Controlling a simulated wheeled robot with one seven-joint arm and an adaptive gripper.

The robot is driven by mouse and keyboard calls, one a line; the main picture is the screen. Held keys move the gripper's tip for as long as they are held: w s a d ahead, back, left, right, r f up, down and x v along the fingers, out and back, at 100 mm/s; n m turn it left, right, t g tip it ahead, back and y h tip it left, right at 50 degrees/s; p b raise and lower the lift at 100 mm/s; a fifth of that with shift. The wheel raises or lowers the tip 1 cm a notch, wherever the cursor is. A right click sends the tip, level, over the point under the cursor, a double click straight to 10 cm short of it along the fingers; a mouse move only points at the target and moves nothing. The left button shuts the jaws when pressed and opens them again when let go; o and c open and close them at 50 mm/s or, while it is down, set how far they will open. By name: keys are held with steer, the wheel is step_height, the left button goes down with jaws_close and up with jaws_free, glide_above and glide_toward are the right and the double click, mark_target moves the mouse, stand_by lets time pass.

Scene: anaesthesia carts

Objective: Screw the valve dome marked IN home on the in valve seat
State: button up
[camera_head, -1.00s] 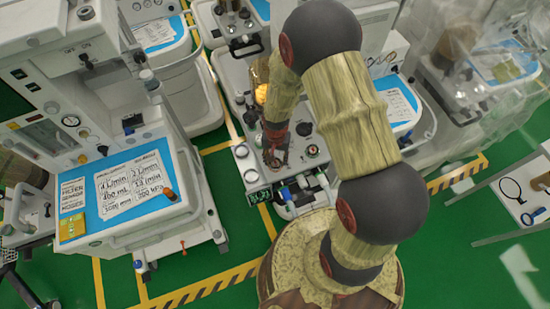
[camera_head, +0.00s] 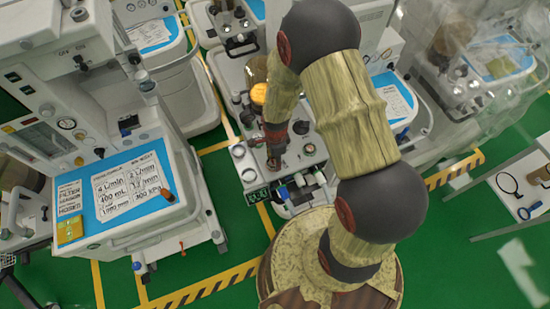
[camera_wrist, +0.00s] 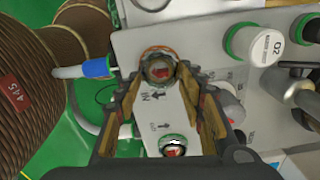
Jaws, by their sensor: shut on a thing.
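In the wrist view, a small clear round dome (camera_wrist: 160,69) with an orange rim and a red mark inside sits between the tips of my gripper (camera_wrist: 161,76). My gripper is shut on it. The dome is over a pale plate (camera_wrist: 155,110) that carries an IN mark and an arrow just below it. The seat under the dome is hidden, so I cannot tell how the threads sit. A second dome with a green rim (camera_wrist: 173,144) is on the same plate, nearer the palm. In the head view my gripper (camera_head: 275,158) points down at the cart top and hides the held dome.
A brown ribbed canister marked 445 (camera_wrist: 40,75) and a blue-ended hose (camera_wrist: 98,67) are left of my gripper. A white O2 knob (camera_wrist: 258,45) and grey cylinders are on the right. In the head view a cart with a blue-topped label panel (camera_head: 125,185) stands left.

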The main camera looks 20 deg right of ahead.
steer(key=shift+m, duration=0.6)
steer(key=o, duration=1.4)
steer(key=shift+r, duration=0.1)
step_height(320, 180, up, 12)
steer(key=shift+f, duration=0.1)
